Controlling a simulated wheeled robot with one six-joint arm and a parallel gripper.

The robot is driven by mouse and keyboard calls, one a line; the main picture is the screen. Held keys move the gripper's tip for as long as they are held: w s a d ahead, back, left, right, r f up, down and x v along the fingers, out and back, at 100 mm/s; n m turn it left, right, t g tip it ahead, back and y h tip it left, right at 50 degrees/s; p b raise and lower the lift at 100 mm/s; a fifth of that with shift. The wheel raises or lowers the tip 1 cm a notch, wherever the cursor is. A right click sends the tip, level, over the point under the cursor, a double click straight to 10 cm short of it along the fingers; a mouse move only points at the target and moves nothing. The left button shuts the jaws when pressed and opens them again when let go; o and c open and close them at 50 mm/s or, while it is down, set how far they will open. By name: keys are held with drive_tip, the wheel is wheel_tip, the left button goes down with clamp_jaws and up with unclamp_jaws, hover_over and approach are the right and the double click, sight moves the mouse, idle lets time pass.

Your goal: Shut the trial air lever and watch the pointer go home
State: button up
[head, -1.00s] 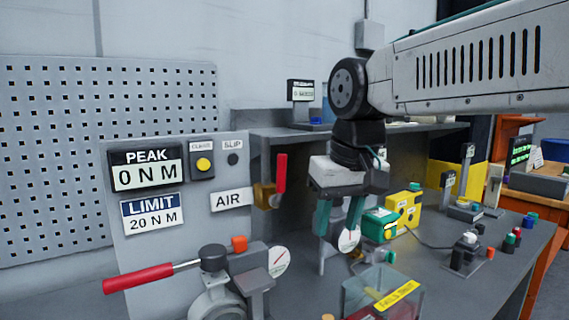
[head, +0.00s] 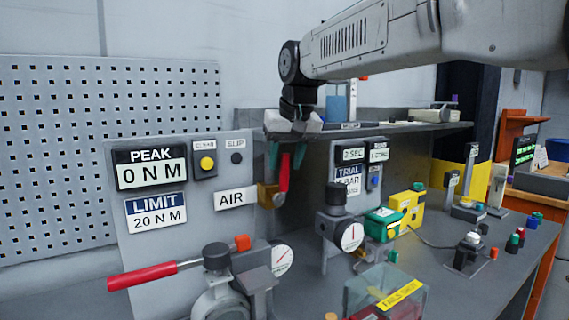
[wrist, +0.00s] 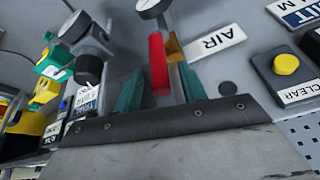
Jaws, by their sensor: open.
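The red air lever (head: 283,180) stands roughly upright on a brass valve (head: 266,196) beside the AIR label (head: 235,198). My gripper (head: 287,160) is open at the lever's upper end. In the wrist view the red handle (wrist: 158,62) lies between the two green fingers of my gripper (wrist: 160,88), with gaps visible on both sides. A round gauge with a pointer (head: 352,236) faces out from the actuator at the middle. Another dial (head: 282,260) sits on the front left fixture. My gripper hides the lever's top in the head view.
A long red handle (head: 142,276) sticks out at the front left. The PEAK display (head: 150,171) reads 0 N M. A shelf (head: 430,130) runs behind my gripper. A clear box (head: 375,293) stands at the front, and a green and yellow unit (head: 385,222) right of the actuator.

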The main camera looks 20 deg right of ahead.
drive_tip(key=shift+w+f, duration=0.25)
drive_tip(key=shift+f, duration=0.35)
clamp_jaws()
